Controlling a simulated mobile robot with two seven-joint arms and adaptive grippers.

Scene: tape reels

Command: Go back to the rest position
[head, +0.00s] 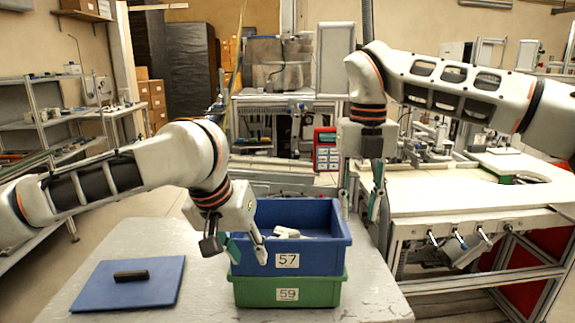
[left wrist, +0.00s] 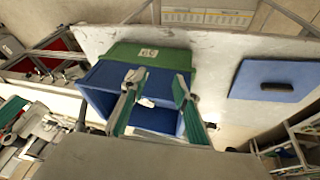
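My left gripper (head: 246,254) is in front of the left part of the blue crate (head: 325,255), pointing down. Its two fingers are spread with nothing between them, as the left wrist view (left wrist: 155,88) also shows. My right gripper (head: 361,198) hangs to the right of the crate's back corner, fingers apart and empty. The blue crate, labelled 57, is stacked on a green crate (head: 325,291), labelled 59. White pieces (head: 287,232) lie inside the blue crate; the left gripper and front wall hide part of its inside.
A white workbench (head: 440,198) stands at the right behind the table. Shelves (head: 75,122) stand at the left.

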